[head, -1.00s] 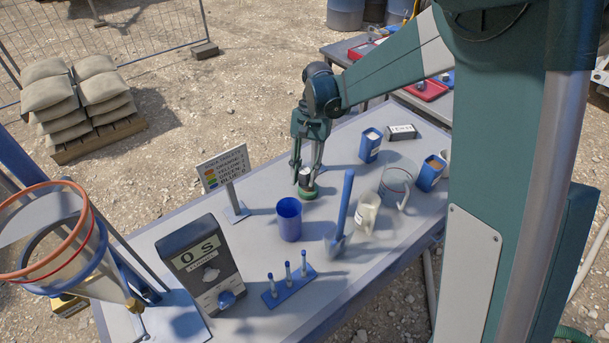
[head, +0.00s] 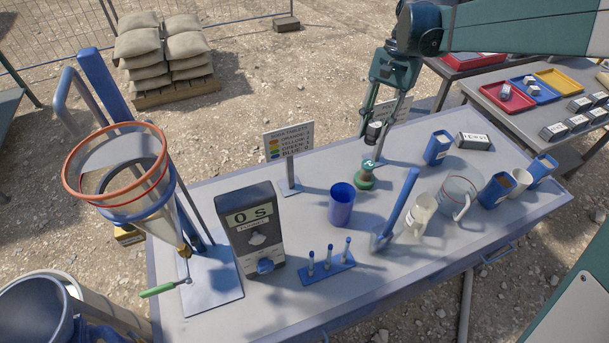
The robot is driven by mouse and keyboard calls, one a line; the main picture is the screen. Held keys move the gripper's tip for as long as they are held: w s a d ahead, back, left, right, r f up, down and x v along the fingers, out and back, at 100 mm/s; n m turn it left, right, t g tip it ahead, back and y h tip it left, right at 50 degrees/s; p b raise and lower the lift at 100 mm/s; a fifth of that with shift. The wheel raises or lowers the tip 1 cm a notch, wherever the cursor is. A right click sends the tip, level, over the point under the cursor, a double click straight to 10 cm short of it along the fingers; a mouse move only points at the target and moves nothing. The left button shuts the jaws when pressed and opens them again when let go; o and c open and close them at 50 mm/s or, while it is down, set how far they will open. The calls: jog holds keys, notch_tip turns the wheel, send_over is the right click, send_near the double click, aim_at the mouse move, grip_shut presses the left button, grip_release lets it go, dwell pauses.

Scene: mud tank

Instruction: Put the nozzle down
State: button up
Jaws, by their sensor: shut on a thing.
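My gripper (head: 375,128) is above the far part of the table, fingers pointing down. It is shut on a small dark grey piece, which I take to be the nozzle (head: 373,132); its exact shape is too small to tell. The held piece is clear of the table (head: 215,327). A squat green round thing (head: 365,180) stands on the table below and slightly left of it, apart from it.
A blue cup (head: 342,205), a blue scoop (head: 396,213), a cream jug (head: 420,216) and a clear jug (head: 457,197) stand near the gripper. A tablet sign (head: 289,146), a timer (head: 252,231) and a funnel (head: 118,175) are left. Bare tabletop lies between several items.

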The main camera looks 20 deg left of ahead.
aim_at(374, 124)
notch_tip(374, 124, up, 4)
jog(key=w+a+m+y+b, duration=0.1)
jog(key=w+a+m+b, duration=0.15)
jog(key=a, duration=0.85)
jog(key=w+a+m+y+b, duration=0.1)
jog(key=w+a+m+b, duration=0.15)
jog(key=a, duration=0.95)
notch_tip(374, 124, down, 28)
jog(key=shift+w+d+t, duration=0.2)
jog(key=shift+w+t, duration=0.1)
jog(key=shift+t, duration=0.1)
jog(key=shift+r, duration=0.1)
jog(key=shift+f, duration=1.95)
jog(key=shift+f, duration=0.1)
jog(key=shift+f+b, duration=0.4)
jog(key=shift+f, duration=1.55)
